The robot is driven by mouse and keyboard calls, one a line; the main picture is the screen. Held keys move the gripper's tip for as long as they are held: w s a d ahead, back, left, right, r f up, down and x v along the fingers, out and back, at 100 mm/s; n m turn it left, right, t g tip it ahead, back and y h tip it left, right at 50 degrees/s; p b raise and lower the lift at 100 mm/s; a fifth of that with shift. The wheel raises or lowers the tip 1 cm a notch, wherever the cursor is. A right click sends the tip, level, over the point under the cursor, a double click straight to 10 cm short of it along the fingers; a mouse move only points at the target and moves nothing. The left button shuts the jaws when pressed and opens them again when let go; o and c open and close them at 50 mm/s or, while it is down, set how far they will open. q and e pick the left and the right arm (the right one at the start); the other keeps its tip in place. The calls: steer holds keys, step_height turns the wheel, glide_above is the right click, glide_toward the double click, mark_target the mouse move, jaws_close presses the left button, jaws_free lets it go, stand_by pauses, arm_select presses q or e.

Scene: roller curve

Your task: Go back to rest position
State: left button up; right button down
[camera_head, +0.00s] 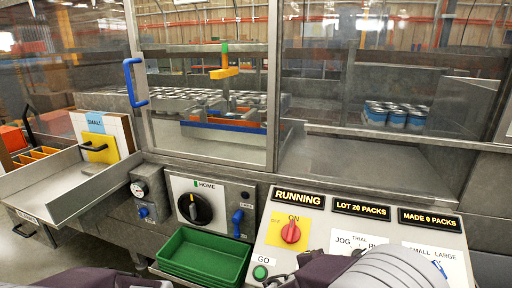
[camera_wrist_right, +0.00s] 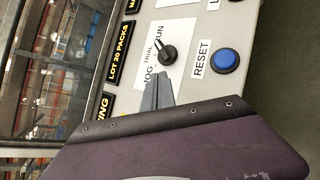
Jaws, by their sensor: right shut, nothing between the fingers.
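My right gripper (camera_wrist_right: 158,80) shows in the right wrist view, its grey fingers together and empty. The fingertips are over the control panel by the black JOG/TRIAL/RUN selector (camera_wrist_right: 167,52); whether they touch the panel cannot be told. A blue RESET button (camera_wrist_right: 225,61) is beside it. In the head view my right arm covers part of the panel (camera_head: 330,225), and dark parts of my arms show along the bottom edge. My left gripper is not visible. The red knob (camera_head: 291,233) sits on a yellow plate marked ON. The displays read RUNNING, LOT 20 PACKS and MADE 0 PACKS.
A green tray (camera_head: 205,255) sits low in front of the machine. A black HOME dial (camera_head: 194,208) and blue lever (camera_head: 237,222) are above it. A metal chute (camera_head: 75,190) is at left. The glazed door has a blue handle (camera_head: 133,83); blue packs (camera_head: 396,117) stand behind the glass.

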steer(key=s+d+m+g, duration=0.1)
steer(key=d, duration=0.1)
steer(key=s+d+f+m+g, duration=0.1)
steer(key=s+d+g, duration=0.1)
steer(key=s+d+f+m+g, duration=0.1)
steer(key=s+d+m, duration=0.1)
steer(key=d, duration=0.1)
steer(key=shift+s+d+f+g+h, duration=0.1)
steer(key=shift+s+f+g+h, duration=0.1)
steer(key=shift+f+g+h, duration=0.1)
steer(key=s+d+f+m+g+y, duration=0.2)
steer(key=s+f+m+g+y, duration=0.35)
steer(key=s, duration=0.55)
steer(key=a+f+m+t+y, duration=0.1)
steer(key=a+f+m+y, duration=0.1)
steer(key=a+m+y, duration=0.3)
steer(key=a+f+m+y, duration=0.1)
steer(key=a+f+m, duration=0.15)
steer(key=a, duration=0.45)
step_height(320, 180, up, 14)
steer(key=w+p, duration=0.2)
steer(key=p, duration=1.2)
steer(key=shift+a+r+t+p, duration=0.15)
steer(key=shift+r+t+p, duration=0.1)
steer(key=shift+t+p, duration=0.2)
